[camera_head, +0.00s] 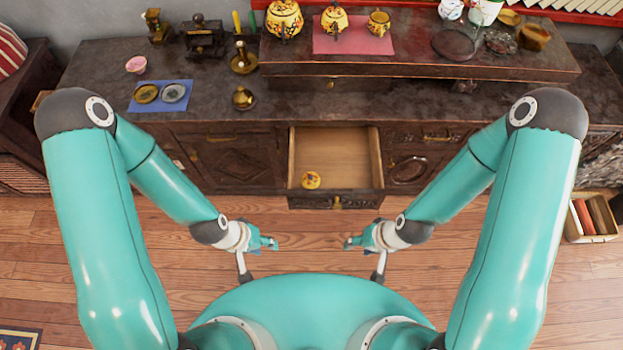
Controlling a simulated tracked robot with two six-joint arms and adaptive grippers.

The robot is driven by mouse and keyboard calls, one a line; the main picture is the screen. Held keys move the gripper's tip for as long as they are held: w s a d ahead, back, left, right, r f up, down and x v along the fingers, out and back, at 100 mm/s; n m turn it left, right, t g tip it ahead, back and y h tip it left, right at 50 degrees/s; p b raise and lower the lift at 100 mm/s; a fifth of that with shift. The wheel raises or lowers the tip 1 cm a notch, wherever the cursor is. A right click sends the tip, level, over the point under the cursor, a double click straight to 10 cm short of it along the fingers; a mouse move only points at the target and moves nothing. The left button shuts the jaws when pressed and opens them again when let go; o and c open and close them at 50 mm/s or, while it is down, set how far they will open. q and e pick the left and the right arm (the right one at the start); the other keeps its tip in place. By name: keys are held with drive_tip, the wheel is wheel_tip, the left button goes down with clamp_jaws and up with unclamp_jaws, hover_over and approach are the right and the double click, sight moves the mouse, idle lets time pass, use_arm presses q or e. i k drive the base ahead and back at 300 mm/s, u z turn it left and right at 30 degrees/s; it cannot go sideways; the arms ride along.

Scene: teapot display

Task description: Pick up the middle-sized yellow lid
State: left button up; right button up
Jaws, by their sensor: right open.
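A small yellow lid (311,180) with a reddish pattern lies in the open drawer (335,150), near its front left corner. Three yellow patterned pots stand on the raised shelf: a large one (283,20), a middle one (334,20) and a small one (378,23). My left gripper (272,243) is in front of and below the drawer, to the left, apart from the lid; its jaws are too small to judge. My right gripper (350,243) is open and empty, in front of the drawer to the right. Neither gripper touches anything.
The dark cabinet (200,120) bears a blue mat (160,108) with two round pieces, a pink cup (136,64) and brass items. A pink mat (352,42) lies on the shelf. The wooden floor (310,258) before the drawer is clear. A box (590,238) stands at right.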

sight(310, 180)
drive_tip(key=k, duration=1)
drive_tip(key=u, duration=0.5)
drive_tip(key=i, duration=1.85)
drive_tip(key=z, duration=0.55)
